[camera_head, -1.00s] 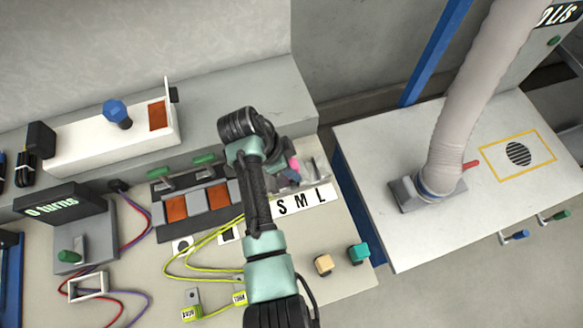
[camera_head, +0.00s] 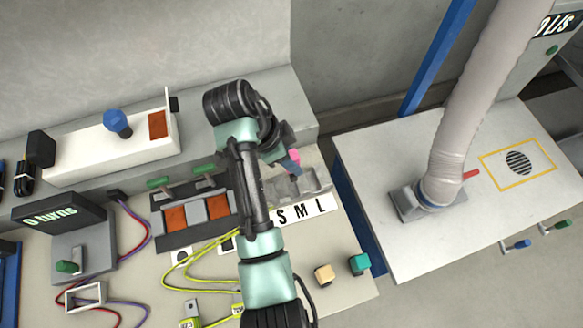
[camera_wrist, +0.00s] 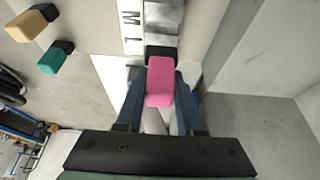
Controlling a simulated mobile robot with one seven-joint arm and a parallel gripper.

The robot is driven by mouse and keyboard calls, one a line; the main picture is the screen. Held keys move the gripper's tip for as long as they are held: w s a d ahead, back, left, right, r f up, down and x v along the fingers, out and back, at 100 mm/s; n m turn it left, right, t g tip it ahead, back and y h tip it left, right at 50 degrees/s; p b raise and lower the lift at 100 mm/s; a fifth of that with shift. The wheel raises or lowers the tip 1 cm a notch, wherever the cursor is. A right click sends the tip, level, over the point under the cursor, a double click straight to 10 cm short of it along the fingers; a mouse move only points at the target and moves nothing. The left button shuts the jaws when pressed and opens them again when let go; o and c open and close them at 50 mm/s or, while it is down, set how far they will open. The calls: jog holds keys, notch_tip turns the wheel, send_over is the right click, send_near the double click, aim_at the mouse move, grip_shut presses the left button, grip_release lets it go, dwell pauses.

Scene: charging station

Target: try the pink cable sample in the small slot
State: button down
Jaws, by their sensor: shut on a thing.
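The pink cable sample (camera_wrist: 164,82) is a pink block with a dark end, held between the blue fingers of my gripper (camera_wrist: 163,97). In the head view the pink sample (camera_head: 294,155) shows small beside my gripper (camera_head: 292,163). It is over or close to the grey slot block (camera_head: 312,181) behind the S M L label strip (camera_head: 306,209). The wrist view shows part of the label strip (camera_wrist: 131,28) and the slot block (camera_wrist: 160,20) just beyond the sample's dark end. I cannot tell whether that end is inside a slot.
A tan sample (camera_head: 324,274) and a teal sample (camera_head: 359,263) stand near the bench's front right. Yellow cables (camera_head: 190,265) lie left of my arm. A white table with a hose (camera_head: 440,160) stands right, across a gap.

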jog(key=p+v, duration=0.3)
jog(key=shift+w, duration=0.2)
jog(key=a+p, duration=0.1)
jog(key=p, duration=0.1)
jog(key=s+a+p, duration=0.1)
jog(key=p, duration=0.2)
jog(key=a+p, duration=0.1)
jog(key=p, duration=0.2)
jog(key=shift+s+a+f, duration=0.25)
jog(key=shift+f, duration=0.15)
jog(key=shift+f, duration=0.1)
jog(key=b, duration=0.5)
send_over(278, 188)
jog(key=a, duration=0.1)
jog(key=shift+s+a+f, duration=0.1)
jog(key=shift+f, duration=1.3)
jog(key=shift+s+a+f, duration=0.1)
jog(key=shift+f, duration=1.3)
jog(key=shift+f+b, duration=1.55)
jog(key=shift+f, duration=0.7)
jog(key=shift+c, duration=2.2)
grip_release()
